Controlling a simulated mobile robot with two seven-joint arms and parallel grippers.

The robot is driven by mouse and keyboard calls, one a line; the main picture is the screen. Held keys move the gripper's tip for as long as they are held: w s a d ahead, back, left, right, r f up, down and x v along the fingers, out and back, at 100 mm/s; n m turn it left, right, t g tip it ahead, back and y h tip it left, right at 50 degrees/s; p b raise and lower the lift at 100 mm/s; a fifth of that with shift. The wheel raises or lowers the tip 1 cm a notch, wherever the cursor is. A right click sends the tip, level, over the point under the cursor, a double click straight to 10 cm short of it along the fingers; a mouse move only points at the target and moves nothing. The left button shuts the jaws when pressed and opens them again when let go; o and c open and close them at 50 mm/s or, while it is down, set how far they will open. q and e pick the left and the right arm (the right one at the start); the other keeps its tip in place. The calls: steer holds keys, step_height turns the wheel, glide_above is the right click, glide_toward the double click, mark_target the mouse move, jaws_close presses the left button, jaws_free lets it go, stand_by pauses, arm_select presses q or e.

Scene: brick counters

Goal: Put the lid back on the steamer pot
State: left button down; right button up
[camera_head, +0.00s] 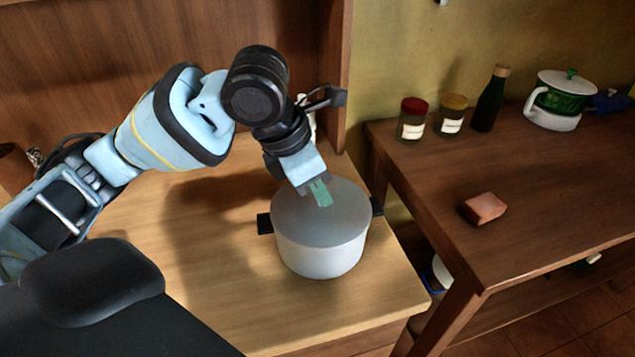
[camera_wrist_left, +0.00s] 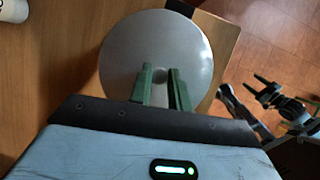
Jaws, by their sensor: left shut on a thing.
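The steamer pot (camera_head: 318,258) is a pale grey pot with black side handles, standing on the light wooden counter. The round grey lid (camera_head: 335,222) covers its top and looks level. It fills the middle of the left wrist view (camera_wrist_left: 125,52). My left gripper (camera_head: 321,192) points down at the lid's centre. Its green fingers (camera_wrist_left: 164,75) are shut on the lid's small knob (camera_wrist_left: 161,74). I cannot tell whether the lid rests fully on the rim. What seems to be my right gripper (camera_wrist_left: 267,92) shows away from the pot, its jaw state unclear.
A darker wooden table at right holds a red-lidded jar (camera_head: 412,120), a yellow-lidded jar (camera_head: 451,116), a dark bottle (camera_head: 489,102), a green and white pot (camera_head: 559,103) and a reddish block (camera_head: 484,208). The counter front (camera_head: 240,310) is clear. A wooden panel stands behind.

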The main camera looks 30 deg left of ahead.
stand_by(0.4)
arm_select(q)
steer(key=c, duration=1.2)
jaws_free()
steer(key=shift+c, duration=0.2)
steer(key=o, duration=0.5)
arm_select(e)
steer(key=shift+s, duration=0.2)
steer(key=shift+w, duration=0.15)
arm_select(q)
steer(key=shift+r+p, duration=0.35)
steer(key=shift+r, duration=0.05)
steer(key=shift+r+p, duration=1.65)
steer(key=shift+r, duration=0.3)
steer(key=shift+r+p, duration=0.85)
steer(key=shift+r, duration=0.35)
arm_select(e)
steer(key=w+r+t, duration=0.1)
steer(key=w+r, duration=0.4)
steer(key=r, duration=0.3)
steer(key=shift+w+r+t, duration=0.25)
steer(key=shift+w+t, duration=0.05)
steer(key=shift+w, duration=0.05)
